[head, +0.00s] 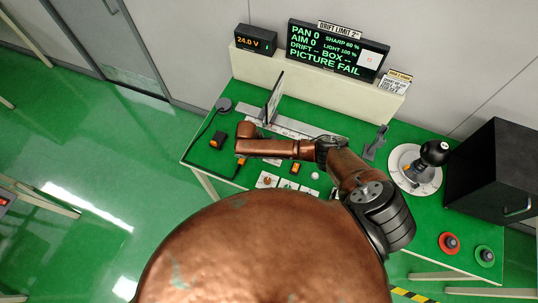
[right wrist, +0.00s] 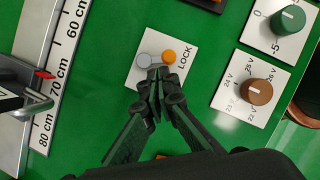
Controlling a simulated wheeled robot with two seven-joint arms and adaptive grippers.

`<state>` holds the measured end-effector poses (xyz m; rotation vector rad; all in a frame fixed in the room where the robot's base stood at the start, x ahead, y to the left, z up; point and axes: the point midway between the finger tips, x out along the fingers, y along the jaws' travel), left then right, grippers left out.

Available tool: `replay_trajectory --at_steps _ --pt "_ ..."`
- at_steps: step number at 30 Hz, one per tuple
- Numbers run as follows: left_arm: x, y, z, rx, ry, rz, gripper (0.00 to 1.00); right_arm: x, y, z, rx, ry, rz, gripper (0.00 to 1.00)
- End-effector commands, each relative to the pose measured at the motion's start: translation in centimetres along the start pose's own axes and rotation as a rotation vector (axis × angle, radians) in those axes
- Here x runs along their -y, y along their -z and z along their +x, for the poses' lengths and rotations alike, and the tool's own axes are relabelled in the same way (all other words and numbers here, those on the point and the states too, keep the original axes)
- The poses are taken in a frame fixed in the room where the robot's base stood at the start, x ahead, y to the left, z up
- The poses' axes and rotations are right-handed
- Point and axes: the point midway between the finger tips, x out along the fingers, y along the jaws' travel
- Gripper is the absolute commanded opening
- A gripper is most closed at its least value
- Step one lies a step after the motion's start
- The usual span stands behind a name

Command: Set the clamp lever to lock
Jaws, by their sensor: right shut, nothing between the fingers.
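In the right wrist view a white plate (right wrist: 139,73) marked LOCK carries a grey round part (right wrist: 147,61) and, closer to the word, an orange round part (right wrist: 169,57). I cannot tell which of these belongs to the clamp lever. My right gripper (right wrist: 158,72) is shut and empty, with its fingertips over the plate, just below the two round parts in the picture. Whether it touches them is unclear. In the head view my copper right arm hides this gripper and the plate. My left gripper is not in view.
A cm scale rail (right wrist: 65,60) with a red pointer (right wrist: 45,74) lies left of the plate. A green knob (right wrist: 288,20) and a brown knob (right wrist: 257,92) stand to the right. A display (head: 337,50) reads PICTURE FAIL. A joystick (head: 433,155) and black box (head: 490,170) stand at the right.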

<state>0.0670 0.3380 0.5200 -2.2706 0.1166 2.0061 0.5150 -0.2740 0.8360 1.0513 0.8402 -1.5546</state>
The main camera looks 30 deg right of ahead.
Motion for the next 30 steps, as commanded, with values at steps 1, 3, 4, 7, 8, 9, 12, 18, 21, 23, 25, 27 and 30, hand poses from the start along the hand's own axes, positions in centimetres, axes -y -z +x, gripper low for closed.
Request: replay_trajectory --at_steps 1,3,4,7,8,9,12,18,21,23,25,27,30 --pt "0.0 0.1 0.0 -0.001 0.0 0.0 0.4 0.0 0.0 0.0 0.0 0.0 0.0 0.0" --pt "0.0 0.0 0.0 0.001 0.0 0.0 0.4 0.0 0.0 0.0 0.0 0.0 0.0 0.0" --pt "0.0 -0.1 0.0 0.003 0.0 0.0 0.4 0.0 0.0 0.0 0.0 0.0 0.0 0.0" --pt "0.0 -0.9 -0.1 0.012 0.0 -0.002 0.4 0.1 0.3 -0.1 -0.001 0.0 0.001 0.0" --pt "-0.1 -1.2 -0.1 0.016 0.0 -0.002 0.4 0.1 0.5 -0.2 -0.002 0.001 0.001 0.0" --pt "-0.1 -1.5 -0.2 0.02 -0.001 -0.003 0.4 0.1 0.8 -0.3 -0.002 0.001 0.002 0.0" --pt "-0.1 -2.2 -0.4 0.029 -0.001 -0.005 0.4 0.3 2.1 -0.9 -0.003 0.002 0.006 0.0" --pt "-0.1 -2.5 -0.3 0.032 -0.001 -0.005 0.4 0.4 3.0 -4.2 -0.003 0.002 0.013 0.0" --pt "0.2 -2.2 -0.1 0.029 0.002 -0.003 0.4 0.5 2.9 -6.3 -0.002 0.004 0.014 0.0" --pt "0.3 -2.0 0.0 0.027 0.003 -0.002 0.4 0.5 3.0 -7.5 -0.003 0.004 0.014 0.0" --pt "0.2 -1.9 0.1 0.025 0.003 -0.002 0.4 0.5 2.9 -8.7 -0.002 0.004 0.013 0.0" --pt "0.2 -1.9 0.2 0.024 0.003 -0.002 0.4 0.5 3.0 -9.7 -0.002 0.005 0.014 0.0" --pt "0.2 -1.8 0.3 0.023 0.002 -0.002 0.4 0.5 2.9 -10.6 -0.001 0.006 0.014 0.0"
